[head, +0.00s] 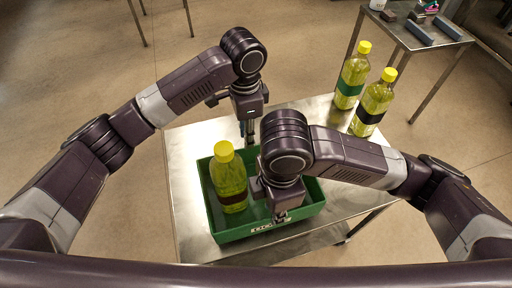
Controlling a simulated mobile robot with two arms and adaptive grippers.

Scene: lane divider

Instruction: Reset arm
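My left gripper (247,130) points down over the back edge of the green crate (232,234), with nothing seen in it. My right gripper (281,216) points down over the front right part of the crate; its fingers are small and partly hidden by its wrist. I cannot tell whether it is open or shut. A yellow-capped bottle with a dark red band (229,180) stands upright in the left part of the crate, apart from the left gripper. My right wrist hides the crate's right interior.
A bottle with a green band (350,78) and a bottle with a black band (372,106) stand at the back right of the metal table (186,150). A smaller table (398,30) with several items stands behind. The table's left strip is clear.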

